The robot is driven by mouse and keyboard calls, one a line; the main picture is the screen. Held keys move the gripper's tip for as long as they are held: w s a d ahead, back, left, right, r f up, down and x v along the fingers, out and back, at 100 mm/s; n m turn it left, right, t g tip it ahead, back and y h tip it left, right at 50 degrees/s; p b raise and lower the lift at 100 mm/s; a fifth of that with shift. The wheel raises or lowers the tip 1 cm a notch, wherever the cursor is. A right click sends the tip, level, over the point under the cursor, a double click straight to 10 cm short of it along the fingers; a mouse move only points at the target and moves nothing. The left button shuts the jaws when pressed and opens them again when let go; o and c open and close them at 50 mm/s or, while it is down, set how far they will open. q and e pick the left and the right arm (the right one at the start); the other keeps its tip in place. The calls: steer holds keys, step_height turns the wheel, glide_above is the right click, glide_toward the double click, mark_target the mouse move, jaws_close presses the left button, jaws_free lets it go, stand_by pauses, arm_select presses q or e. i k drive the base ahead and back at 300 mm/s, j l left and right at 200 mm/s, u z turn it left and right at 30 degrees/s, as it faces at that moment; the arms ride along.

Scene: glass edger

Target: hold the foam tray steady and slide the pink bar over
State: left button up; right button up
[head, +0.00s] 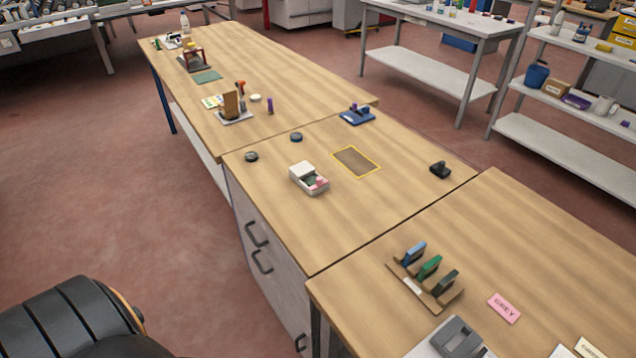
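A small white tray-like block (303,171), which looks like the foam tray, sits on the middle wooden table. It has a dark recess in its front half. A small pink piece (320,185), which looks like the pink bar, lies at the near right end of that recess. Neither of my grippers is in view, and nothing is touching the tray.
A yellow-edged brown rectangle (356,161) lies right of the tray. Two dark discs (251,156) (296,137) and a black object (440,169) are on the same table.

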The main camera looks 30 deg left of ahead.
mark_target(319, 182)
steer(key=j+z, duration=0.5)
steer(key=j, duration=1.95)
